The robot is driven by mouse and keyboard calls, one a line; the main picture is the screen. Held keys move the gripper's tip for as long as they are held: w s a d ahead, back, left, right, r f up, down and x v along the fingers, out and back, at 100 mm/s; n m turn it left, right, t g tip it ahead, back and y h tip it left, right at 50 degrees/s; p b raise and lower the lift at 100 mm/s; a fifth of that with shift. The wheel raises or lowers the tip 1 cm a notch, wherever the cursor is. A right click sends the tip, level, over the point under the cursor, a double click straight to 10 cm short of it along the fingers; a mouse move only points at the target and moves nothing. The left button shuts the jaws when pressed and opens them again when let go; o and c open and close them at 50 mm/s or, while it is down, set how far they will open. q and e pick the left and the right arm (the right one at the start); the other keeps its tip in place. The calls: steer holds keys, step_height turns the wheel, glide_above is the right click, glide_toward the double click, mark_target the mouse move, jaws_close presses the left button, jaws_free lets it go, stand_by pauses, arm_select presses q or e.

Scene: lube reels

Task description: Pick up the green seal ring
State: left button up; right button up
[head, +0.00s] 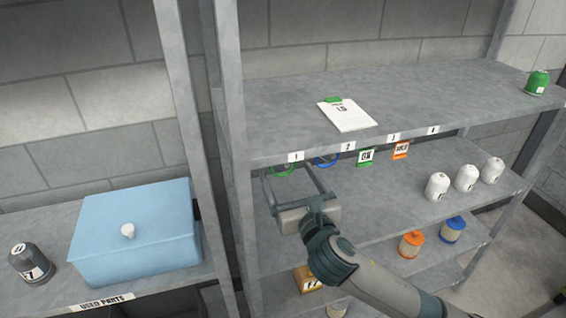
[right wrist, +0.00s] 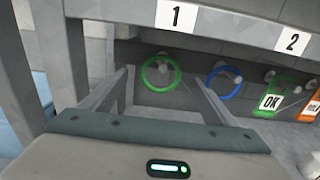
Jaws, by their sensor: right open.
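The green seal ring (right wrist: 161,90) hangs on a peg under the top shelf, below label 1. In the head view the ring (head: 283,174) is partly hidden by the shelf's front edge. My right gripper (head: 287,180) is open in front of and a little below the ring. In the right wrist view the ring shows between the two fingers of the gripper (right wrist: 160,80), farther in than the fingertips, and no contact shows. My left gripper is not in view.
A blue ring (right wrist: 222,92) hangs just right of the green one, then a green OK tag (head: 366,157) and an orange tag (head: 401,149). The top shelf edge (head: 260,159) is close above my gripper; a shelf post (head: 232,130) stands to its left. White canisters (head: 437,186) stand at right.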

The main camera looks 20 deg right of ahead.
steer(key=w, duration=0.3)
steer(key=shift+p, duration=0.35)
steer(key=c, duration=1.4)
